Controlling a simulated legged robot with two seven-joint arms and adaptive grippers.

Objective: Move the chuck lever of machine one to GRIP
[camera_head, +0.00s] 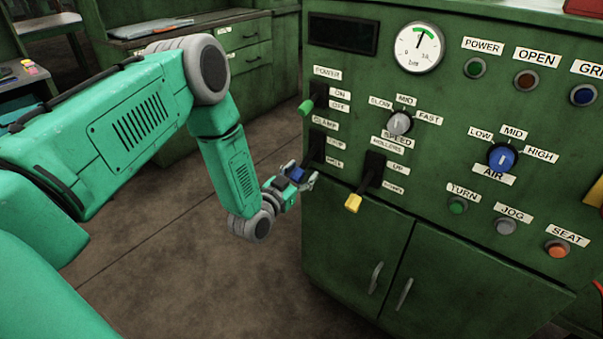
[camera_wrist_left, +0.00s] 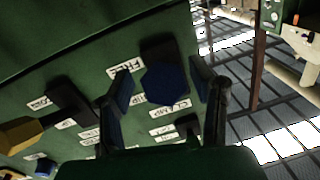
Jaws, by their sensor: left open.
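The lever with a blue handle (camera_head: 298,174) sticks out at the left edge of the green machine panel (camera_head: 440,140), under a label that seems to read CLAMP. Its two position labels are too small to read surely. My left gripper (camera_head: 294,182) is open at this handle. In the left wrist view the blue handle (camera_wrist_left: 166,84) stands between the two spread fingers (camera_wrist_left: 161,90), one on each side. I cannot tell whether either finger touches it. My right gripper is in neither view.
A green-handled lever (camera_head: 306,107) is just above, and a yellow-handled lever (camera_head: 353,202) is to the right. Dials, lamps and buttons fill the panel's right part. Cabinet doors (camera_head: 400,265) are below. Open floor (camera_head: 190,250) lies left of the machine.

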